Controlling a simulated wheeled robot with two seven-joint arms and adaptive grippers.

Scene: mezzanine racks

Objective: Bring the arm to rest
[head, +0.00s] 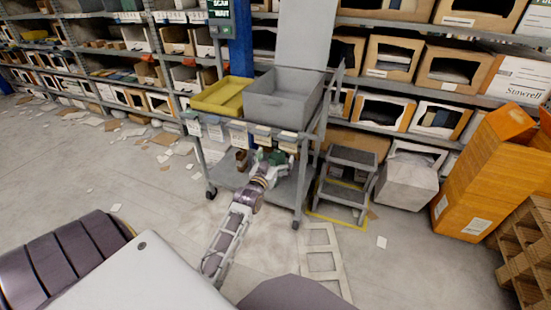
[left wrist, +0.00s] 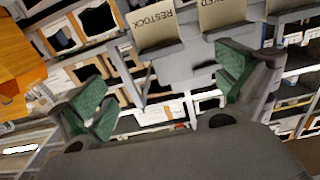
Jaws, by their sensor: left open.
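My left gripper (head: 274,157) is in front of the grey cart (head: 252,183), near the row of label cards at its top front edge. In the left wrist view my left gripper (left wrist: 163,88) has its two green-padded fingers spread wide, with nothing between them. A label reading "RESTOCK" (left wrist: 157,28) and part of a second label (left wrist: 221,12) show beyond the fingers. The cart carries a yellow tray (head: 222,95) and a grey bin (head: 284,98). I cannot tell whether the gripper touches the cart. My right gripper is not in view.
A grey step stool (head: 346,180) stands right of the cart. Orange boxes (head: 487,165) and a wooden pallet (head: 525,250) are at the right. Racks with boxes (head: 440,65) line the back. Paper scraps litter the floor at left; open floor (head: 130,195) lies left of the cart.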

